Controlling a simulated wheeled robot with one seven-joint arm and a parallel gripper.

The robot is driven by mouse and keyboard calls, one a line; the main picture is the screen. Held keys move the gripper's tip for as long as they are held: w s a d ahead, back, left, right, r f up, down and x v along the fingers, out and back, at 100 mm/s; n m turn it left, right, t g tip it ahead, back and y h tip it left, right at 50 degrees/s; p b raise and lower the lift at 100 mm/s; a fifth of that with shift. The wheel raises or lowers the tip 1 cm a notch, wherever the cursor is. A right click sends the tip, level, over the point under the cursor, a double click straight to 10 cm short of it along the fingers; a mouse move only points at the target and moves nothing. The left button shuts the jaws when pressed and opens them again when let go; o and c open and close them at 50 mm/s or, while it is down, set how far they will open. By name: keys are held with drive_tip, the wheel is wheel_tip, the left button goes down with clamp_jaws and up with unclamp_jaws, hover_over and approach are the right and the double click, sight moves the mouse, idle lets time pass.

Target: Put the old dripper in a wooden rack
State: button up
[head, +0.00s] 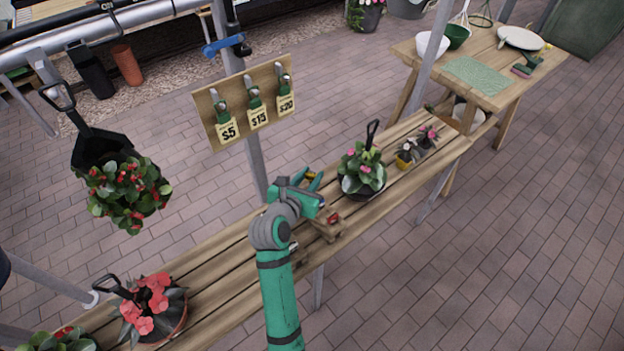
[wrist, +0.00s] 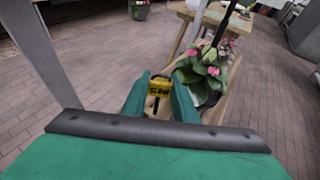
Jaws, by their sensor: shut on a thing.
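My gripper (head: 312,184) is over the middle of the long wooden bench, left of the pink-flowered plant. In the wrist view its two green fingers (wrist: 160,98) are closed around a small yellow and black piece (wrist: 159,84), which I take to be the old dripper. In the head view the gripper mostly hides this piece. A small wooden rack (head: 327,229) sits on the bench's front edge, just below my gripper, with small red-ended items at it. My arm partly covers the rack, so its slots do not show clearly.
The pink-flowered potted plant (head: 362,170) stands close to the right of my gripper. A metal post (head: 252,150) with a price board (head: 243,104) rises behind. A red-flowered pot (head: 154,308) stands at the bench's left. Bench planks between are clear.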

drive_tip(key=f, duration=0.1)
drive_tip(key=d, duration=0.1)
drive_tip(key=f, duration=0.1)
drive_tip(key=shift+s+d+f, duration=0.25)
drive_tip(key=shift+f, duration=0.1)
drive_tip(key=shift+w+a+f, duration=0.1)
drive_tip(key=shift+w+a, duration=0.6)
drive_tip(key=shift+w, duration=0.2)
drive_tip(key=shift+w+a+f, duration=0.1)
drive_tip(key=shift+w+a, duration=0.6)
drive_tip(key=shift+w, duration=0.2)
drive_tip(key=shift+d+f, duration=0.1)
drive_tip(key=shift+f, duration=0.35)
drive_tip(key=shift+s+a, duration=0.2)
drive_tip(key=shift+d, duration=0.15)
drive_tip(key=shift+w+f, duration=0.1)
drive_tip(key=shift+f, duration=0.05)
drive_tip(key=shift+f, duration=1.35)
